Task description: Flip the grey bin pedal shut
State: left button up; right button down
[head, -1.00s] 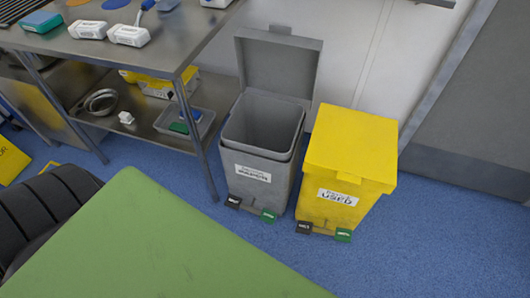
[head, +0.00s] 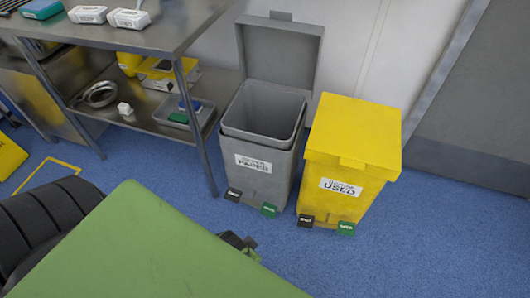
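The grey bin (head: 262,160) stands on the blue floor with its grey lid (head: 278,55) raised upright against the wall, so its inside is open to view. At its front foot are two pedals, a black one (head: 233,195) on the left and a green one (head: 269,210) on the right. The writing on them is too small to read. A dark jointed piece (head: 240,243), which looks like part of my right gripper, pokes past the green surface's edge, in front of the bin and apart from the pedals. Its fingers are mostly hidden. I see no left gripper.
A yellow bin (head: 350,150) with its lid down stands close on the right, with its own black and green pedals. A steel table (head: 185,30) with a lower shelf is on the left. A green surface (head: 150,250) fills the foreground. Blue floor lies clear at the right.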

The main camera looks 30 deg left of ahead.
aim_at(268, 210)
jog(key=u, duration=1.2)
